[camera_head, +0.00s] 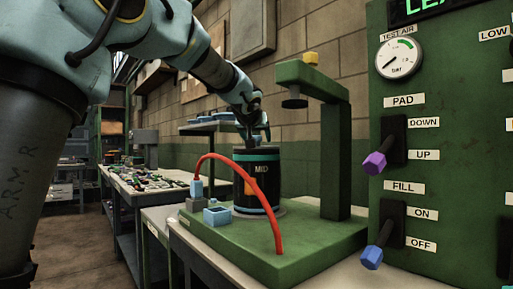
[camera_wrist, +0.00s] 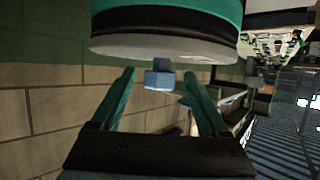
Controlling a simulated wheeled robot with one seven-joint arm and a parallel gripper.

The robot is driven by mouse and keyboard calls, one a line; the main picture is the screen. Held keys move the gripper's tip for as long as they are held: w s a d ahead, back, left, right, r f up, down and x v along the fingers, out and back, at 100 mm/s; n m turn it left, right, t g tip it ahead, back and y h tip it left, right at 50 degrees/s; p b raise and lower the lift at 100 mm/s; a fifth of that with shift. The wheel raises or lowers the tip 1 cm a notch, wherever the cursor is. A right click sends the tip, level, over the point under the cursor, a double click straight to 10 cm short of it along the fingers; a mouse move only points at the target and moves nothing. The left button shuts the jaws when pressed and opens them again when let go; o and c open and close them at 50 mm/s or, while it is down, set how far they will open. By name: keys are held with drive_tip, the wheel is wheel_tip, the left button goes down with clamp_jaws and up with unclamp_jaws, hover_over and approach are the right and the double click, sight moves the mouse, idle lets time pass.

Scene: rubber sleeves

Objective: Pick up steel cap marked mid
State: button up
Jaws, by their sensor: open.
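A dark cylinder marked MID (camera_head: 262,168) stands upright on the green fixture, with a teal band near its top. In the wrist view its end shows as a pale grey round cap face (camera_wrist: 215,48) edged with black and teal. A small blue-grey knob (camera_wrist: 158,79) stands out from that face. My gripper (camera_head: 256,138) is just above the cylinder in the head view. In the wrist view my gripper (camera_wrist: 161,74) is open, its two teal fingers on either side of the knob with a gap to each. The cap's top is hard to see in the head view.
The green fixture base (camera_head: 315,238) carries an overhanging post (camera_head: 335,150) right of the cylinder. A red hose (camera_head: 268,208) arches in front of it. A small blue open box (camera_head: 217,216) sits at its left. A green panel with levers (camera_head: 440,190) stands at the right.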

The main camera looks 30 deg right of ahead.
drive_tip(key=shift+w+d+f, duration=0.15)
drive_tip(key=shift+w, duration=0.1)
clamp_jaws()
idle(0.5)
